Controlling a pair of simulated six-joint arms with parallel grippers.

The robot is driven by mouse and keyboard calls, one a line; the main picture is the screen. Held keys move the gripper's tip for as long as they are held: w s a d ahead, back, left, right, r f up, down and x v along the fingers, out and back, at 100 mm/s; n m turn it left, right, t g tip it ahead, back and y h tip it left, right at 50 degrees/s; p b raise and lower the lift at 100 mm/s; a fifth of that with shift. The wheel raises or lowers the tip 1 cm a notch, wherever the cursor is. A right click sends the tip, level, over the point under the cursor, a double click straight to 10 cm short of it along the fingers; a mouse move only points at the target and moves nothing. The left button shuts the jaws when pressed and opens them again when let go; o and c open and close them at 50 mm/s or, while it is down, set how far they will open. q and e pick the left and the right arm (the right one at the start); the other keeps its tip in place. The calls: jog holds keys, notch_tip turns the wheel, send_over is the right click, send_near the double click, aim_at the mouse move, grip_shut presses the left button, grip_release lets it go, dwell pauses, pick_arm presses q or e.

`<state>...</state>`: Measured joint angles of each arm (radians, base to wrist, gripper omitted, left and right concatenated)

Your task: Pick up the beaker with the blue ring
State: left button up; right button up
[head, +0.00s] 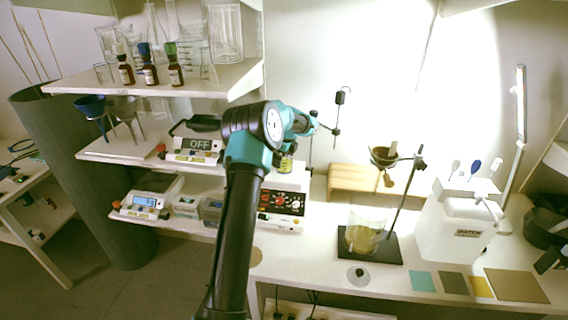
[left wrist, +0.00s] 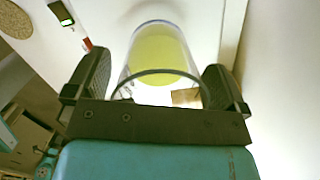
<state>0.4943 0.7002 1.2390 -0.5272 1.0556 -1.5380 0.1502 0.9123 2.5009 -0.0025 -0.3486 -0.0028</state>
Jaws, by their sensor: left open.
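A clear beaker (left wrist: 160,50) with yellow liquid stands between the fingers of my left gripper (left wrist: 157,85) in the left wrist view. Both fingers are apart, one on each side of the beaker, and I cannot tell whether either touches it. Its near edge shows a dark ring; I cannot make out a blue colour. In the head view, a small vessel with yellow liquid (head: 286,164) shows partly behind my left arm, above the white device with knobs (head: 282,208). Another glass beaker with amber liquid (head: 362,238) stands on a black stand base. My right gripper is not in view.
Shelves at left hold glassware, brown dropper bottles (head: 149,72), funnels (head: 92,108) and a scale (head: 145,203). A ring stand (head: 405,195), wooden rack (head: 345,179) and white canister (head: 455,228) stand on the bench at right. Coloured squares lie at the front.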

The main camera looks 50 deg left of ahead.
pick_arm(q)
jog(key=shift+c, duration=0.2)
jog(key=c, duration=1.1)
jog(key=shift+r, duration=0.15)
jog(key=shift+r, duration=1.7)
jog(key=s+d+r, duration=0.1)
jog(key=s+d, duration=0.9)
jog(key=d, duration=0.2)
jog(key=shift+s+r, duration=0.2)
jog(key=shift+s, duration=0.05)
